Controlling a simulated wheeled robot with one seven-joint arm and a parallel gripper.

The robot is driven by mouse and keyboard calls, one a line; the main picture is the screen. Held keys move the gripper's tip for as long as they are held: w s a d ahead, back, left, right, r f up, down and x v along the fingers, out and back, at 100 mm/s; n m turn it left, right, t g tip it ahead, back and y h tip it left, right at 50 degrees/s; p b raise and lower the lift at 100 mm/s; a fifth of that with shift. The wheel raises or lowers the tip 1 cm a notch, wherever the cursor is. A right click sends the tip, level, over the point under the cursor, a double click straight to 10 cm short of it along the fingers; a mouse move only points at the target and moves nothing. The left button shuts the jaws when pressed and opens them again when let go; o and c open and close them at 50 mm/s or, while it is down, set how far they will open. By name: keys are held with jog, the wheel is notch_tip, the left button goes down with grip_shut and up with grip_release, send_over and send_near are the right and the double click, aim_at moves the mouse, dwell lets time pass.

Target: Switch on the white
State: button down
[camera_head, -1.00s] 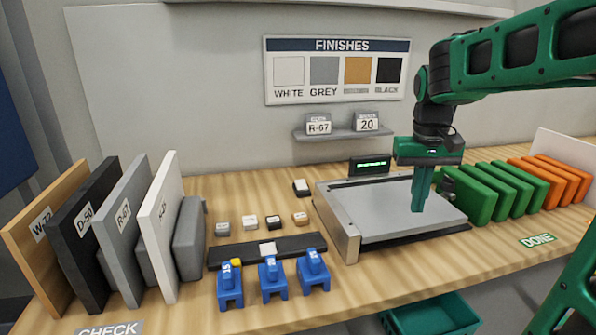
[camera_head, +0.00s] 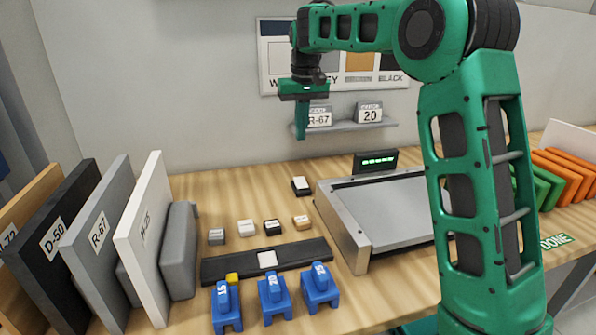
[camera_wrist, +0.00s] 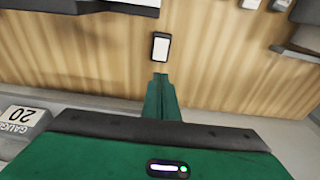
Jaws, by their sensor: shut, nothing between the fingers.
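A row of small colour switches lies on the bench: grey (camera_head: 216,236), white (camera_head: 246,228), black (camera_head: 272,227) and tan (camera_head: 302,221). Behind them is a separate black block with a white top (camera_head: 301,186); a block of this look (camera_wrist: 161,47) shows in the wrist view just beyond my fingertips. My gripper (camera_head: 301,136) is shut and empty, pointing down. It is in the air above the back of the bench, in front of the wall shelf. In the wrist view my shut fingers (camera_wrist: 161,88) point toward the block, with bare wood around it.
A metal-framed machine (camera_head: 345,235) with a green display (camera_head: 376,161) is to the right. Blue numbered clamps (camera_head: 272,297) stand in front of a black bar (camera_head: 225,269). Upright panels (camera_head: 140,235) are at left. The wall shelf (camera_head: 382,127) is close behind my gripper.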

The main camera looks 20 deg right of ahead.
aim_at(299, 178)
jog(key=f, duration=0.4)
jog(key=w+f, duration=0.1)
jog(key=f, duration=0.9)
jog(key=shift+w+d, duration=0.1)
jog(key=shift+w, duration=0.3)
jog(key=shift+w+d, duration=0.1)
jog(key=shift+d, duration=0.3)
jog(key=shift+w+a+f+g, duration=0.1)
jog(key=shift+a+f+g, duration=0.1)
jog(key=shift+a+g, duration=0.15)
jog(key=shift+a, duration=0.15)
